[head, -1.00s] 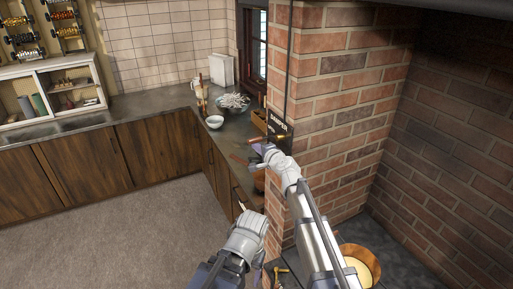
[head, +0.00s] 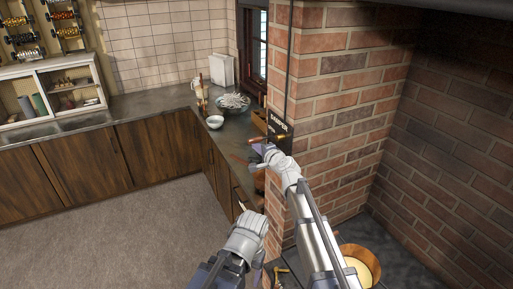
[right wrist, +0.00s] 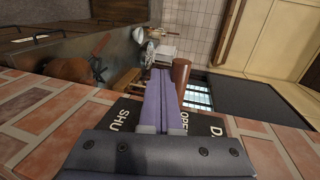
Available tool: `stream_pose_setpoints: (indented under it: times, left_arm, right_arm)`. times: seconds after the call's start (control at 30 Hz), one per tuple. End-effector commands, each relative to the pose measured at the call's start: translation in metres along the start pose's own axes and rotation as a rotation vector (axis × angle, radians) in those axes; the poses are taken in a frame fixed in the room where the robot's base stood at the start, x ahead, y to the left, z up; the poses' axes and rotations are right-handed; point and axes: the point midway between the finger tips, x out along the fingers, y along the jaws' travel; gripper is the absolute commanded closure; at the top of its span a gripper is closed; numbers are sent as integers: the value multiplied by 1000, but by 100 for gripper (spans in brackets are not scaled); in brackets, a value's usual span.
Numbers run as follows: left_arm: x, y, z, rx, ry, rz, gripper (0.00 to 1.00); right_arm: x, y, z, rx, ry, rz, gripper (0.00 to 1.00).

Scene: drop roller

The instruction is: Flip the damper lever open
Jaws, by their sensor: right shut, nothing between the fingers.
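The dark damper plate (head: 280,126) is fixed to the brick pillar, with DAMPER lettered on it. In the right wrist view, the plate (right wrist: 203,124) shows OPEN and SHUT markings. The lever's reddish-brown cylindrical handle (right wrist: 181,72) stands out from the plate, close beside my right fingertips on the OPEN side. The lever handle (head: 254,140) is small in the head view. My right gripper (head: 262,149) is shut and empty just below the handle. In the wrist view its purple fingers (right wrist: 160,85) partly cover the plate; contact is unclear. My left gripper (head: 258,274) is low in view, its jaws unclear.
The brick pillar (head: 335,90) stands right behind the plate. A counter (head: 140,106) with a bowl of utensils (head: 233,103) and a white bowl (head: 215,122) runs to the left. A wooden bucket (head: 360,262) is low at right. Open floor (head: 110,235) lies at left.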

Motion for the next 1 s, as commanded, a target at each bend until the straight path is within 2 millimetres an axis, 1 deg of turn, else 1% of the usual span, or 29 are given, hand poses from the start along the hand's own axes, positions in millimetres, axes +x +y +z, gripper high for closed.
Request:
stream_pose_setpoints:
  times: [0.17, 0.27, 0.37, 0.53, 0.6, 0.8, 0.9, 1.0]
  left_arm:
    - [4, 0, 0, 0, 0, 0, 29]
    - [10, 1, -1, 1, 0, 0, 29]
    - [19, 2, -1, 1, 0, 0, 29]
    - [42, 4, -2, 6, 0, -1, 29]
    - [51, 4, -3, 8, 0, -2, 29]
    - [78, 7, -5, 14, 0, -3, 29]
    - [87, 8, -5, 16, 0, -3, 29]
    - [92, 8, -5, 15, 0, -3, 29]
  right_arm:
    - [-1, 4, 1, 0, 0, 0, 100]
    - [-3, 11, 1, 0, 0, 0, 100]
    - [-6, 21, 3, 0, 1, 0, 100]
    - [-15, 46, 6, 1, 1, 0, 100]
    - [-28, 59, 6, 2, 2, 0, 100]
    - [-59, 94, 6, 2, 2, 0, 100]
    - [-70, 105, 6, 0, 2, 0, 100]
    - [-77, 111, 6, 0, 1, 0, 100]
